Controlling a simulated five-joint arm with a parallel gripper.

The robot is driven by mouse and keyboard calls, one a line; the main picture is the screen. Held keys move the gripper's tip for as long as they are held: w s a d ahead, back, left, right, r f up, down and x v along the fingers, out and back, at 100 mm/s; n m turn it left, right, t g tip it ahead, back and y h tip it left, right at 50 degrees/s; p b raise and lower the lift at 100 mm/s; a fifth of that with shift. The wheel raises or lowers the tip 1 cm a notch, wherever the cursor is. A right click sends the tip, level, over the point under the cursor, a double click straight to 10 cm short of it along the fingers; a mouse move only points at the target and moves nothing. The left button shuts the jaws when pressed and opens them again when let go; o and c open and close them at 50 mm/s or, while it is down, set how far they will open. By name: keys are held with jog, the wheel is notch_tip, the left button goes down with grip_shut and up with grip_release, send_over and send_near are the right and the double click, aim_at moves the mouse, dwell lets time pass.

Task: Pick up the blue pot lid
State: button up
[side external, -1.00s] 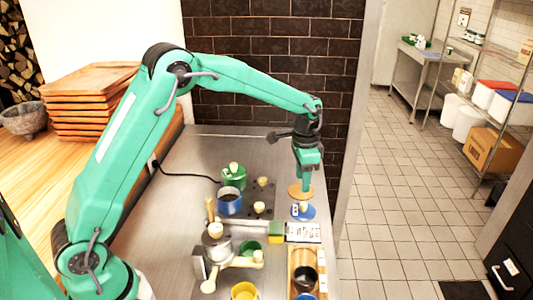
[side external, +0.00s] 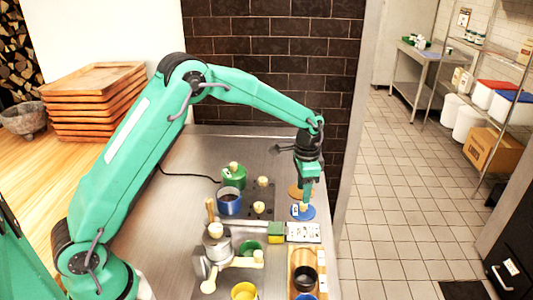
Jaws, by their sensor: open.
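The blue pot lid (side external: 309,214) lies flat on the steel counter, right of the burners, with a pale knob on top. My gripper (side external: 303,206) points down over the lid with its fingertips at the height of the knob. It is open; the fingers are small here, and I cannot tell whether they touch the knob. The blue pot (side external: 229,202) stands uncovered on the hob to the left.
A green pot (side external: 234,177) stands behind the blue pot. A tan disc (side external: 295,190) lies just behind the lid. A sponge (side external: 276,232) and a white label card (side external: 304,232) lie in front. A grinder (side external: 217,248) and a wooden tray (side external: 293,268) with cups are nearer.

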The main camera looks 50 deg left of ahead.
aim_at(303, 207)
jog(key=shift+f, duration=2.45)
grip_shut()
